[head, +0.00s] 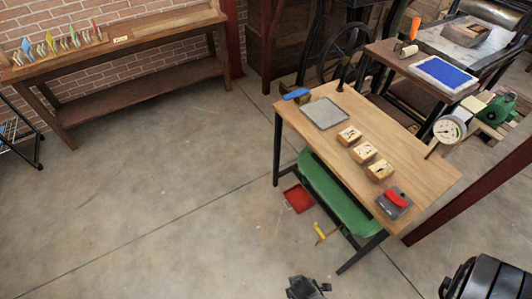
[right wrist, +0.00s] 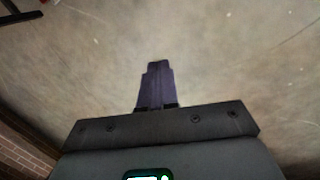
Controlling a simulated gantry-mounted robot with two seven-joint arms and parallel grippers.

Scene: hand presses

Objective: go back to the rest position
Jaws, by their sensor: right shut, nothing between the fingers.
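My right gripper (right wrist: 157,72) shows in the right wrist view with its dark fingers together and nothing between them. Bare concrete floor lies beyond the fingertips. In the head view, a black part of mine shows at the bottom edge, left of the table leg, and another black arm part is at the lower right corner. I cannot tell which arm the bottom part belongs to. My left gripper cannot be made out in either view.
A wooden table (head: 408,165) holds a grey plate (head: 324,113), wooden blocks (head: 364,153) and a red-handled item (head: 397,199). A red tray (head: 299,199) and a yellow-handled tool (head: 320,232) lie on the floor. A bench (head: 150,50) stands along the brick wall.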

